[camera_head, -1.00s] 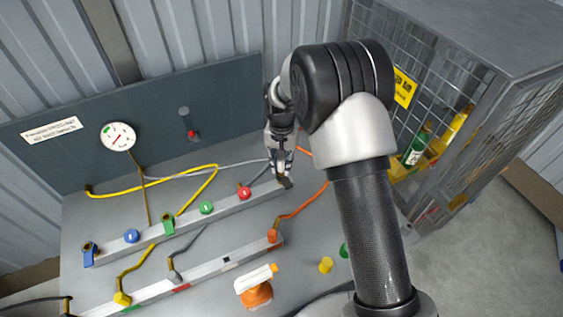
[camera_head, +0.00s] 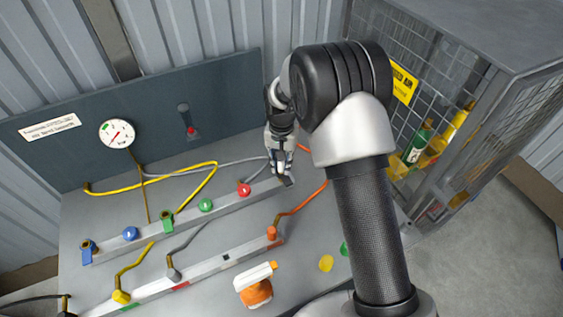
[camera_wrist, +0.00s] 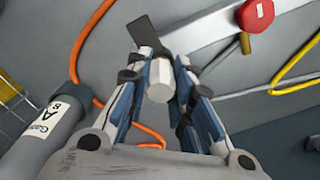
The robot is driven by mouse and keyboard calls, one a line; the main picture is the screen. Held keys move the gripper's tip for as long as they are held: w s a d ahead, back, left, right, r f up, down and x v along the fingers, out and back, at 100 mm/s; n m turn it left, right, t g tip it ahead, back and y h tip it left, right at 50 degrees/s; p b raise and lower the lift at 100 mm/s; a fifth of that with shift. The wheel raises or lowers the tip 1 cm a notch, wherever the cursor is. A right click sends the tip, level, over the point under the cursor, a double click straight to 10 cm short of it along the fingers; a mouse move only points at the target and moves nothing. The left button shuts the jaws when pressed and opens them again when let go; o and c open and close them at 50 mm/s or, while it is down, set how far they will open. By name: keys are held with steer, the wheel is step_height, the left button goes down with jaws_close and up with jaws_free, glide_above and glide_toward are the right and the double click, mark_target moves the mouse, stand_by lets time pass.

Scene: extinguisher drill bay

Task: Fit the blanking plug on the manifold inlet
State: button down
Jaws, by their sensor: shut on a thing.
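My gripper (camera_head: 281,172) is at the right end of the upper manifold rail (camera_head: 222,206), low over the bench. In the wrist view my gripper (camera_wrist: 162,90) has its fingers on both sides of a pale, faceted plug-like piece (camera_wrist: 159,91), and is shut on it. I take this piece for the blanking plug. A dark flat tab (camera_wrist: 140,33) shows just beyond the fingertips, near the rail's end. The manifold inlet cannot be told apart clearly, and whether the piece touches it is hidden. A red knob (camera_head: 244,189) stands on the rail, left of my gripper.
An orange hose (camera_head: 304,203) runs close to my gripper's right. Green (camera_head: 205,204) and blue (camera_head: 130,233) knobs line the rail. A spray bottle (camera_head: 256,287) and a yellow cap (camera_head: 326,263) are in front. A mesh cage (camera_head: 450,115) stands at right.

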steer(key=c, duration=1.3)
jaws_free()
steer(key=shift+c, duration=0.2)
step_height(320, 180, up, 12)
steer(key=s+d+r+n+t, duration=0.1)
steer(key=s+d+r, duration=0.3)
steer(key=s+r, duration=0.35)
steer(key=s+d+r+n+t, duration=0.1)
steer(key=s+d+r, duration=0.2)
steer(key=s+r, duration=0.45)
steer(key=s+d+n+t, duration=0.1)
steer(key=s+d, duration=0.3)
steer(key=s, duration=1.3)
steer(key=shift+d+t, duration=0.2)
steer(key=shift+t, duration=0.6)
